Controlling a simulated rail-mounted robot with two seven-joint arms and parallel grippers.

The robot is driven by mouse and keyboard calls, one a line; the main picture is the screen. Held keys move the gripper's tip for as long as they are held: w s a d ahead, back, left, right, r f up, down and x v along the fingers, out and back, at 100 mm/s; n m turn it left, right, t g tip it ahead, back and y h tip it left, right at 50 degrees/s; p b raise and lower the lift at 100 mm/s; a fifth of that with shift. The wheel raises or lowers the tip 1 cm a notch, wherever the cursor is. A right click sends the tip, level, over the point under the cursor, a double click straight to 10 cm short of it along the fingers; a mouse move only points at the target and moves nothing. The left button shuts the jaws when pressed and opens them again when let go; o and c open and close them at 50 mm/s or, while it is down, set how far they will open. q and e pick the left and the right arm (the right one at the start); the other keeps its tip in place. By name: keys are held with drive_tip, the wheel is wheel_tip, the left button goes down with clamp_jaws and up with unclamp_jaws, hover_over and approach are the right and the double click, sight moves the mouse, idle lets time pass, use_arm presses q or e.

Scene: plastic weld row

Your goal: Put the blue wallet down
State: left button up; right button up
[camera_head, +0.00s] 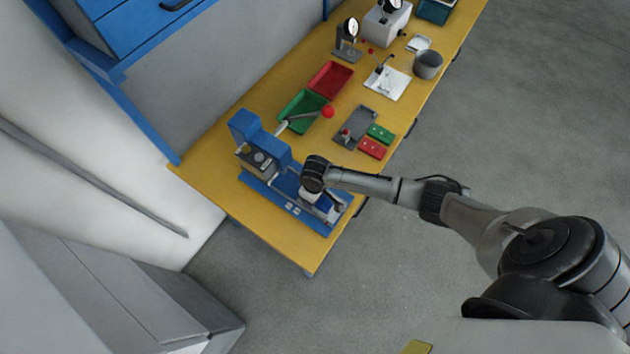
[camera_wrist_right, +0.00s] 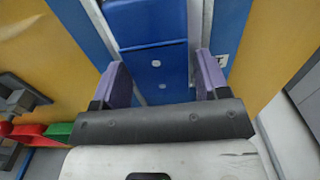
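My right gripper (camera_head: 322,205) is over the blue bed of the machine at the near end of the yellow bench. In the right wrist view its two purple-padded fingers (camera_wrist_right: 163,82) are spread apart. A blue surface with two pale dots (camera_wrist_right: 158,75) shows between them, with a pale gap at the right finger. I cannot tell whether this is the blue wallet or part of the machine; no separate blue wallet stands out in either view. My left gripper is not in view.
The blue machine (camera_head: 262,150) has a red-knobbed lever (camera_head: 327,112). Beyond it lie a green tray (camera_head: 291,117), a red tray (camera_head: 331,78), a grey fixture (camera_head: 352,128), a green wallet (camera_head: 381,132) and a red wallet (camera_head: 372,148). A grey pot (camera_head: 428,66) stands farther back.

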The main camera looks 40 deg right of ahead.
drive_tip(key=shift+o, duration=1.3)
drive_tip(key=shift+r, duration=0.4)
wheel_tip(320, 180, up, 12)
drive_tip(key=f+p, duration=0.1)
drive_tip(key=p, duration=0.1)
drive_tip(key=s+a+n+t+y, duration=0.1)
drive_tip(key=s+a+t+y, duration=0.1)
drive_tip(key=s+a, duration=0.85)
drive_tip(key=s+d+r+h, duration=0.1)
drive_tip(key=s+d+r, duration=0.1)
drive_tip(key=s, duration=0.3)
drive_tip(key=s+d+r+m+t, duration=0.1)
drive_tip(key=s+d+r, duration=0.1)
drive_tip(key=s, duration=0.4)
drive_tip(key=shift+s+d+r+t+h, duration=0.2)
drive_tip(key=shift+d+t+h, duration=0.15)
drive_tip(key=shift+d, duration=0.2)
